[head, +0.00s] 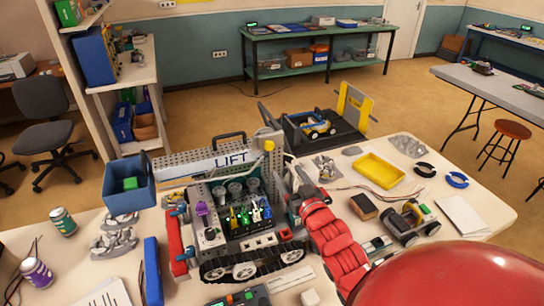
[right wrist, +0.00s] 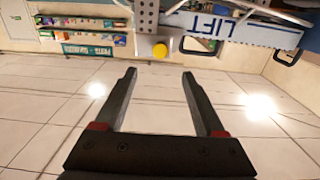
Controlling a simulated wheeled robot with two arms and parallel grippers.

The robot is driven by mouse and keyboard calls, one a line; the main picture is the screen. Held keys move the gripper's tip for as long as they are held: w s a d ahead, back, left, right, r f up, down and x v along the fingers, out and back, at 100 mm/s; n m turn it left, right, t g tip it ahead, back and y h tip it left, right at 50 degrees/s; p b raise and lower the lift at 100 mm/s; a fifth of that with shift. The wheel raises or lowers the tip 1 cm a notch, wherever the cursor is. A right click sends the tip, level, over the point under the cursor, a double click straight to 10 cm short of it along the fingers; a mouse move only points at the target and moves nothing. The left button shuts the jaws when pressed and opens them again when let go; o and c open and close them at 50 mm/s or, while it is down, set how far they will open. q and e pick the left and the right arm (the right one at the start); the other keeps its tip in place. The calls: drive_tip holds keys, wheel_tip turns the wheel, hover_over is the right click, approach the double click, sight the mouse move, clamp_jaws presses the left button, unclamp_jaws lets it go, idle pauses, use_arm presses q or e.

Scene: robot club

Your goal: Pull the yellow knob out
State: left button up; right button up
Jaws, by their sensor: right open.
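The yellow knob (head: 269,145) is a small round knob on the grey perforated frame of the LIFT machine (head: 205,165), near the right end of its sign. In the right wrist view the knob (right wrist: 159,51) shows just beyond and between the fingertips, with a visible gap. My right gripper (right wrist: 158,76) is open and empty. In the head view my red right arm reaches up from the bottom right to the machine's right side, where the gripper (head: 281,164) is hard to make out against dark parts. My left gripper is not in view.
A blue bin (head: 128,187) with a green block stands left of the machine. A yellow tray (head: 379,170) and a small wheeled robot (head: 408,222) lie to the right. A dark platform with a yellow upright (head: 353,109) stands behind. Cans (head: 63,221) stand at the left.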

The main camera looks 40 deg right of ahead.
sight(270, 147)
drive_tip(key=p+x, duration=0.3)
drive_tip(key=x, duration=0.9)
drive_tip(key=shift+w+r+p, duration=0.2)
drive_tip(key=shift+w+p, duration=0.1)
drive_tip(key=shift+w, duration=0.2)
drive_tip(key=shift+d+f, duration=0.1)
drive_tip(key=shift+c, duration=0.4)
clamp_jaws()
